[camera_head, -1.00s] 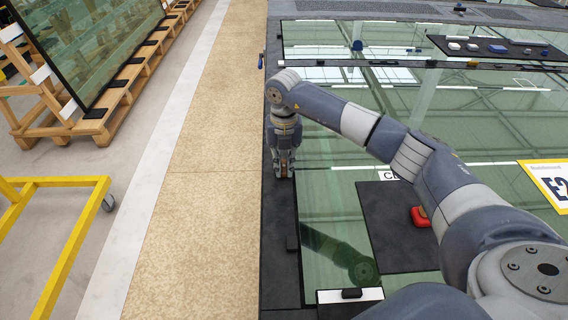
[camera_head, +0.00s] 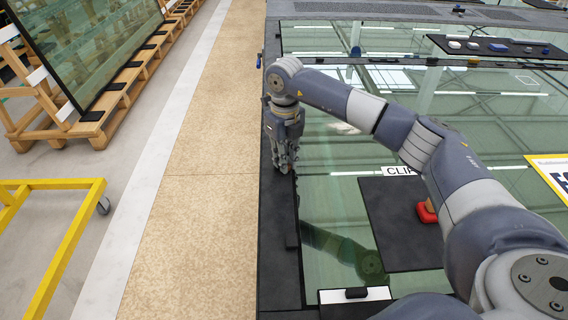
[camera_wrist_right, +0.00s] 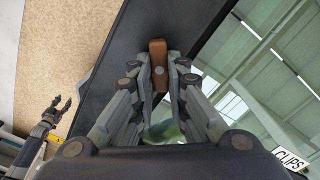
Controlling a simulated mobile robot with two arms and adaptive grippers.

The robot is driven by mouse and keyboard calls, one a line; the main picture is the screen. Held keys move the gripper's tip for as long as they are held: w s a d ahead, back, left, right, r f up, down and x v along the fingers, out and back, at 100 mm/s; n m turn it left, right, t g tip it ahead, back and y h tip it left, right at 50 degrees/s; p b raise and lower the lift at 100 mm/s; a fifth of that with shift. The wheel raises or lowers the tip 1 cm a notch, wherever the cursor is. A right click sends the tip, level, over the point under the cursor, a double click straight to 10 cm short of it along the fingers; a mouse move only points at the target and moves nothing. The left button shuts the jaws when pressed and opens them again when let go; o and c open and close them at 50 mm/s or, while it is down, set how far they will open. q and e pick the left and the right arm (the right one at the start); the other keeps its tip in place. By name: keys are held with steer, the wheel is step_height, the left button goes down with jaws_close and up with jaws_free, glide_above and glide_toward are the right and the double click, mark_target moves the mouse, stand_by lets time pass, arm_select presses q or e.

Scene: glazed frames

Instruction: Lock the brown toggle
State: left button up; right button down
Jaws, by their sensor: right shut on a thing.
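In the head view, my right gripper (camera_head: 286,166) points down at the left edge of the glass-topped table (camera_head: 280,240) and hides most of the toggle. My left gripper (camera_wrist_right: 63,102) shows at the left of the right wrist view, away from the toggle, with its fingers apart and empty.
A black mat (camera_head: 395,235) with a red-based item (camera_head: 427,211) lies on the glass, beside a label reading CLIP. A blue-handled item (camera_head: 258,61) sits farther along the edge. The tan walkway (camera_head: 200,200) is clear; a yellow frame (camera_head: 60,250) stands left.

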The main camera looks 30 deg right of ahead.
steer(key=n+b, duration=0.1)
steer(key=n, duration=0.1)
steer(key=n+b, duration=0.1)
steer(key=n, duration=0.2)
steer(key=shift+w+d+n, duration=0.15)
steer(key=shift+d+n, duration=0.05)
steer(key=shift+n, duration=0.1)
steer(key=n+b, duration=0.2)
steer(key=n, duration=0.3)
steer(key=shift+w+d, duration=0.1)
steer(key=shift+r, duration=0.1)
steer(key=c, duration=1.6)
jaws_free()
step_height(320, 180, up, 12)
